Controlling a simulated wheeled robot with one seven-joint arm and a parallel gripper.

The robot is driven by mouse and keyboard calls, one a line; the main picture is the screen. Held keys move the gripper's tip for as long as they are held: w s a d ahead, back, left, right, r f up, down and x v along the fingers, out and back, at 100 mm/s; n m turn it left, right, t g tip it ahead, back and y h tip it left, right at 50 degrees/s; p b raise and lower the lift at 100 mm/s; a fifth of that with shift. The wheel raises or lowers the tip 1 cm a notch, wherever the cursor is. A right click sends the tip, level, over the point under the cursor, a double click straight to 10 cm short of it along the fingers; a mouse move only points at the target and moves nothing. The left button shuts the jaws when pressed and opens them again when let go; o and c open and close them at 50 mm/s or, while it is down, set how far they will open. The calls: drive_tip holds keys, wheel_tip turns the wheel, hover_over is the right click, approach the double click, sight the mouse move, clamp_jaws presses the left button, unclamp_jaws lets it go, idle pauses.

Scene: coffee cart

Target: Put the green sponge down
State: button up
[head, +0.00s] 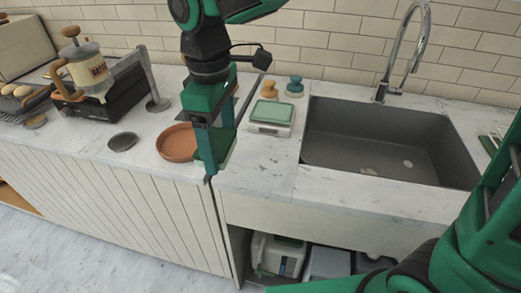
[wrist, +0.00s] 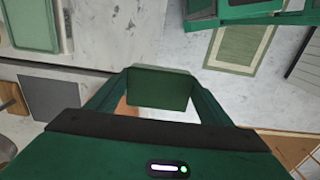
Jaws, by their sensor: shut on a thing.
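The green sponge (wrist: 157,92) is between the two fingers of my gripper (wrist: 157,80) in the wrist view, and my gripper is shut on it. In the head view my gripper (head: 212,165) points down near the counter's front edge, between the terracotta dish and the scale. The sponge there shows as a dark green patch (head: 224,145), partly hidden by the finger. I cannot tell whether it touches the counter (head: 245,179).
The terracotta dish (head: 176,143) is just left of my gripper. A small scale (head: 271,117) and two knobbed tampers (head: 295,86) stand to the right, before the grey sink (head: 385,140). A dark round disc (head: 123,141) lies left of the dish. Bare counter lies in front of the scale.

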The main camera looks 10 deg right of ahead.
hover_over(261, 163)
wheel_tip(261, 163, down, 6)
drive_tip(key=shift+w+f, duration=0.15)
drive_tip(key=shift+f, duration=2.05)
drive_tip(key=shift+d+f, duration=0.1)
drive_tip(key=shift+f, duration=0.25)
drive_tip(key=o, duration=1)
drive_tip(key=shift+d+f, duration=0.1)
drive_tip(key=shift+f, duration=0.05)
drive_tip(key=shift+s, duration=0.2)
drive_tip(key=shift+a+r, duration=0.2)
drive_tip(key=shift+r, duration=0.2)
wheel_tip(261, 163, up, 12)
drive_tip(key=shift+w, duration=0.2)
